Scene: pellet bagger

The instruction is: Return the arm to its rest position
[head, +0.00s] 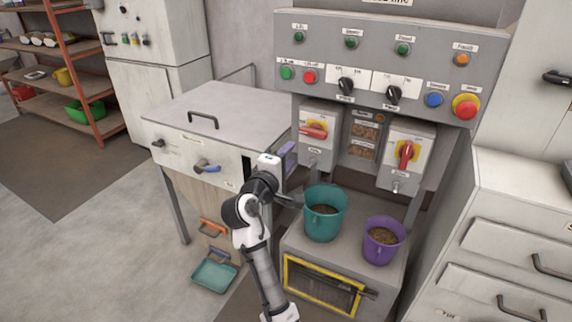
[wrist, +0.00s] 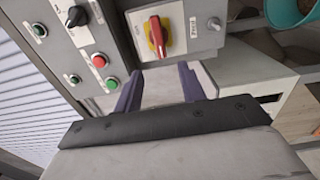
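My white and black arm rises from the bottom middle of the head view. It is bent at a dark joint, with my gripper (head: 289,155) at its upper end, between the hopper cabinet and the control panel. In the wrist view the two purple-blue fingers of my gripper (wrist: 160,86) stand well apart with nothing between them. The left switch box (head: 319,135), with a red lever on a yellow plate, is just right of my gripper in the head view. That red lever (wrist: 155,32) shows beyond the fingertips in the wrist view. I cannot tell the exact gap to it.
A teal bucket (head: 324,213) and a purple bucket (head: 382,239), both holding pellets, stand on the ledge close right of my arm. The hopper cabinet (head: 225,120) is left of it. A teal tray (head: 213,274) lies on the floor. Open floor (head: 90,240) lies at left.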

